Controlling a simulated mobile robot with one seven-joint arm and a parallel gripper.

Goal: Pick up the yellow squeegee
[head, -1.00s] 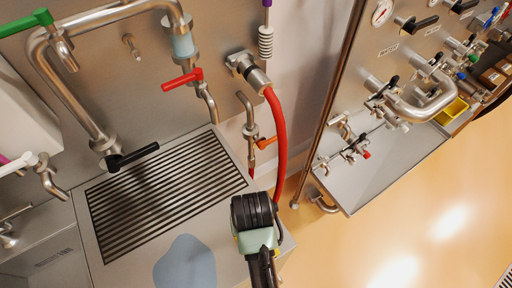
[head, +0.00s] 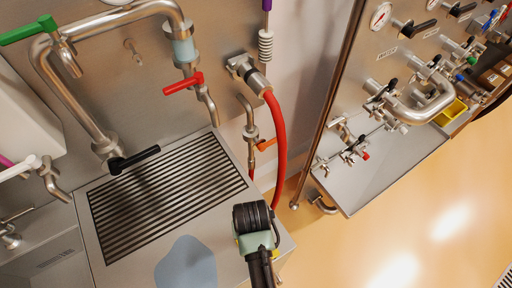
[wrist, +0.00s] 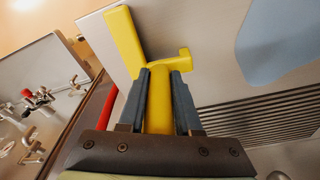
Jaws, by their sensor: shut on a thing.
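The yellow squeegee (wrist: 125,42) shows in the wrist view, with its flat yellow bar at the upper left and its handle running down between the fingers. My gripper (wrist: 158,76) is shut on the handle, one dark finger on each side of it. A short yellow stub sticks out to the right beyond the fingers. In the head view my wrist is over the front right corner of the steel bench (head: 222,235) and hides the fingers and nearly all of the squeegee. I cannot tell whether the squeegee touches the bench.
A slotted drain grate (head: 165,195) and a blue-grey patch (head: 186,265) lie on the bench to the left. A red hose (head: 280,140) hangs close behind my wrist. A valve panel (head: 400,60) with a steel shelf stands at the right. Open floor lies between.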

